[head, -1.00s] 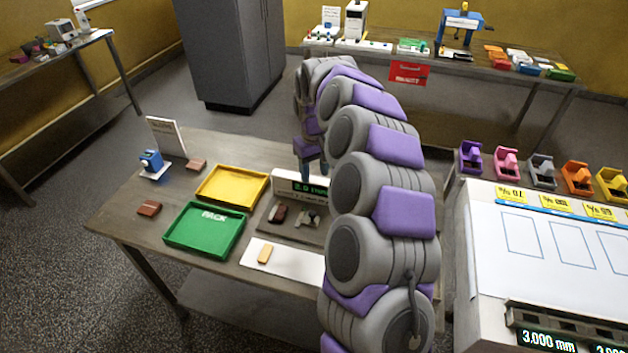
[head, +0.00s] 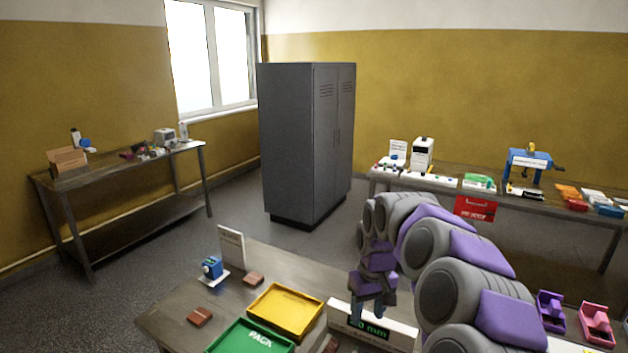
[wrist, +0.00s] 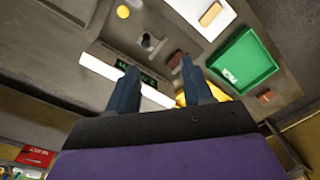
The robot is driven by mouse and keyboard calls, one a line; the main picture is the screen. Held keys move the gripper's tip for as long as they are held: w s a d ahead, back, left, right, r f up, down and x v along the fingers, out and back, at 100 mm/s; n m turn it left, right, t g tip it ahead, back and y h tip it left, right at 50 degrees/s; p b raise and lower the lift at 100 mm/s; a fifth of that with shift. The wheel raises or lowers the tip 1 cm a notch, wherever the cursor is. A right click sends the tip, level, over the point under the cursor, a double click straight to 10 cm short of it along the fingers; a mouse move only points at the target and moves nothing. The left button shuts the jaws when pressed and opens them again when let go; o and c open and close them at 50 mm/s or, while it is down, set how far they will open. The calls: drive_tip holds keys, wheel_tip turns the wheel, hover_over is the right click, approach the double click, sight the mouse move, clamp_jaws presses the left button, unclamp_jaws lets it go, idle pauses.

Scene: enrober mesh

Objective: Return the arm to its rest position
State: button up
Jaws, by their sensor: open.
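My gripper (head: 372,308) hangs at the end of my curved grey and purple arm, in front of the white display bar (head: 372,328) on the near table (head: 190,287). In the wrist view my gripper (wrist: 160,88) shows two dark blue fingers spread apart with nothing between them. The display bar (wrist: 98,70) shows beyond the fingers there. The green PACK tray (wrist: 243,62) lies to the right of the fingers in that view. A tan bar on a white plate (wrist: 197,12) shows at its top.
A yellow tray (head: 285,312), a green tray (head: 250,338), brown blocks (head: 200,316) and a small blue device (head: 212,268) occupy the near table. A grey cabinet (head: 303,140) stands behind. A back bench (head: 450,185) holds several items. Floor shows between near table and cabinet.

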drive_tip(key=s+a+r+m+g, duration=0.1)
drive_tip(key=s+r, duration=0.1)
drive_tip(key=s, duration=1.1)
drive_tip(key=s+r, duration=0.2)
drive_tip(key=s, duration=1.2)
drive_tip(key=s+d+f+m, duration=0.1)
drive_tip(key=s+f+m, duration=0.1)
drive_tip(key=s, duration=1)
drive_tip(key=shift+s+d+f+m+g+h, duration=0.3)
drive_tip(key=shift+s+d+f, duration=0.1)
drive_tip(key=shift+f, duration=0.45)
